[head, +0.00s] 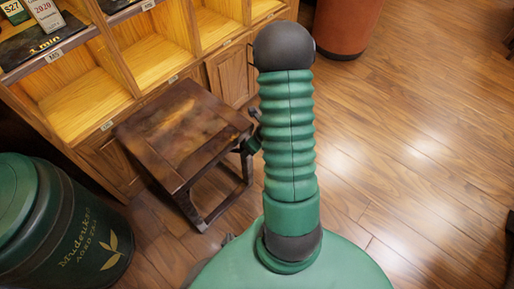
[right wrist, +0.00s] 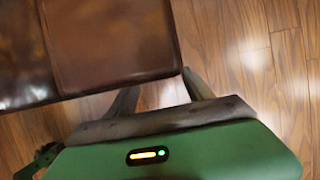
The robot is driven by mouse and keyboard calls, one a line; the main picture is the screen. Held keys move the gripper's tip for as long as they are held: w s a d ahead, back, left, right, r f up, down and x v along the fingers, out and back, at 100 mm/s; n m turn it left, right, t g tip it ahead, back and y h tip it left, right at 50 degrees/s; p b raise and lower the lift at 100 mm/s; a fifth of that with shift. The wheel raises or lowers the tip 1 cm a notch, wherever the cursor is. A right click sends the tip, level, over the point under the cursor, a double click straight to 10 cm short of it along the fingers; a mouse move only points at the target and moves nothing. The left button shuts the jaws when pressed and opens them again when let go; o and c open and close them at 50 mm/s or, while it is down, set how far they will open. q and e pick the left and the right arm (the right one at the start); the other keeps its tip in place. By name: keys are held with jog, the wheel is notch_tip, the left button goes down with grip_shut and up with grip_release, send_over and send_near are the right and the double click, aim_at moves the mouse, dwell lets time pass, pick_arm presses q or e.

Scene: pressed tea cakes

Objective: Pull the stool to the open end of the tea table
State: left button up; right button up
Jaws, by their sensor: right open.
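The stool (head: 182,130) is a low, dark brown wooden stool with a square framed seat. It stands upright in front of the shelving in the head view. Its seat (right wrist: 115,40) fills the upper left of the right wrist view. My right gripper (right wrist: 159,84) is open, its two grey fingers spread beside the seat's edge; I cannot tell whether they touch it. In the head view only a small part of the right gripper (head: 252,141) shows at the stool's right side, mostly hidden by my green ribbed arm. My left gripper is out of view. No tea table is recognisable.
Wooden shelving (head: 150,45) with cubbies and cupboard doors stands close behind the stool. A dark green barrel (head: 75,235) is at the lower left. A reddish-brown round object (head: 346,25) stands at the top. The plank floor (head: 430,130) on the right is largely clear.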

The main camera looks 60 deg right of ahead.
jog(key=b+x, duration=0.2)
jog(key=x, duration=0.2)
jog(key=shift+w+f, duration=0.2)
jog(key=shift+f, duration=0.15)
jog(key=shift+c, duration=0.4)
grip_shut()
dwell(0.7)
